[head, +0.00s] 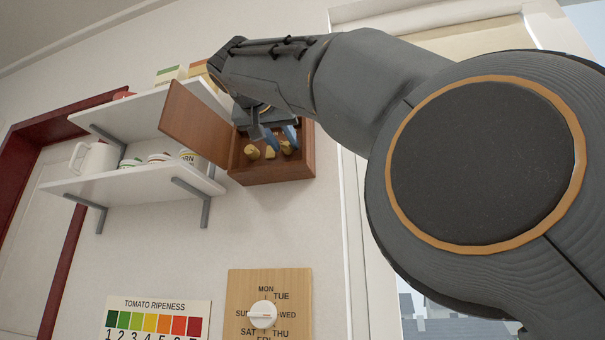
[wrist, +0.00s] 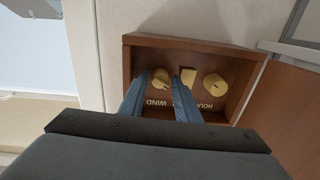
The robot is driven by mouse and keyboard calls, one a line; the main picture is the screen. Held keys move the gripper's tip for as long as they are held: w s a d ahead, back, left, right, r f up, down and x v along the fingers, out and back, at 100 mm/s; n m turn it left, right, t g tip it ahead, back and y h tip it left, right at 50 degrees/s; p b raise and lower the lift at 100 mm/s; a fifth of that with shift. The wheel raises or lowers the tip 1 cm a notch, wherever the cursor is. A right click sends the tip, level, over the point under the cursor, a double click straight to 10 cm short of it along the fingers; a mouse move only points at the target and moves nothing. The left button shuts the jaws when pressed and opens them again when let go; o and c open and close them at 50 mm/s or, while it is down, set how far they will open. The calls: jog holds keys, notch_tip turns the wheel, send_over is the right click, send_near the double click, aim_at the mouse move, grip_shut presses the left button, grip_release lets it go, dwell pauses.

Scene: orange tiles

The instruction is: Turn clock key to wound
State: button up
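An open brown wooden wall box (head: 303,168) holds a row of three brass pieces. In the wrist view the box (wrist: 200,48) appears upside down. The round key (wrist: 160,84) by the inverted word WIND shows between my gripper's blue fingertips (wrist: 161,74). In the head view this key (head: 287,149) is at the right of the row. My gripper (head: 281,139) is open, with a finger on each side of the key; I cannot tell whether they touch it. The middle piece (wrist: 188,76) is close beside one finger. Another round key (wrist: 214,82) is by the word HOUR.
The box's wooden door (head: 195,122) stands open to the left. White shelves (head: 140,185) with a mug (head: 93,160) and several jars are left of the box. A weekday dial (head: 262,314) and a tomato ripeness chart (head: 157,304) are below.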

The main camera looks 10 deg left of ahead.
jog(key=s+b, duration=0.1)
jog(key=s, duration=0.6)
jog(key=shift+s+b, duration=0.35)
jog(key=shift+s, duration=0.05)
jog(key=shift+a, duration=0.1)
